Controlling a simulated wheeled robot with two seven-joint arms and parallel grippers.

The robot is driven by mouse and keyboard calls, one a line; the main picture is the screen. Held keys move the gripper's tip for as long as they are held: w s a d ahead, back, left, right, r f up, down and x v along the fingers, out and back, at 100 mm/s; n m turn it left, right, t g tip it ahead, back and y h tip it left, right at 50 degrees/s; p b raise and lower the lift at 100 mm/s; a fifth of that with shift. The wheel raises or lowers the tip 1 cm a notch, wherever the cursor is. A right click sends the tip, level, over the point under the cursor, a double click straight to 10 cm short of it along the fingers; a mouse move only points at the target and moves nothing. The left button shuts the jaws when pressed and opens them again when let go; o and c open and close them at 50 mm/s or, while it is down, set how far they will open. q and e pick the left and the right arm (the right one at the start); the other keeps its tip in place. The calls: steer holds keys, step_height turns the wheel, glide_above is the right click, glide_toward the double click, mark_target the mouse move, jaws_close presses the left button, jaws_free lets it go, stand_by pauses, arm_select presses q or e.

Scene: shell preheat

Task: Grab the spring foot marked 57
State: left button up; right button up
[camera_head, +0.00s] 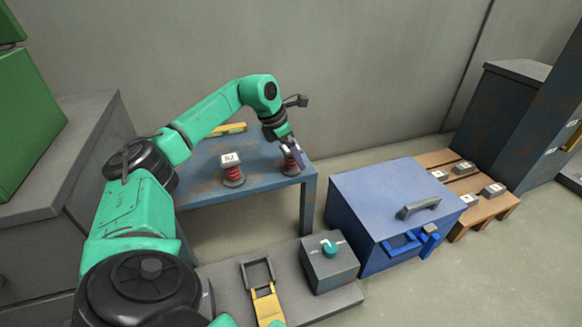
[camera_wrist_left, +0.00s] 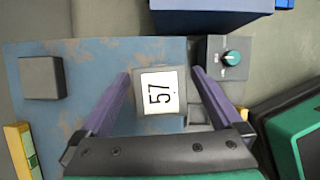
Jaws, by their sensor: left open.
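The spring foot marked 57 (camera_wrist_left: 160,92) shows its white label in the left wrist view, between my open fingers. In the head view this foot (camera_head: 291,165), with a red spring, stands near the right end of the blue table, partly hidden by the gripper. My left gripper (camera_head: 290,150) is right at it from above. In the wrist view the purple fingers (camera_wrist_left: 160,78) lie on either side of the foot; I cannot tell whether they touch it. My right gripper is not in view.
Another red spring foot marked 82 (camera_head: 232,171) stands to the left on the blue table (camera_head: 200,190). A yellow object (camera_head: 230,128) lies at the table's back edge. A grey box with a teal knob (camera_head: 330,262) and a blue chest (camera_head: 385,200) stand to the right.

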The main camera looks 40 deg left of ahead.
arm_select(q)
steer(key=shift+x, duration=0.85)
steer(key=shift+r, duration=0.15)
jaws_close()
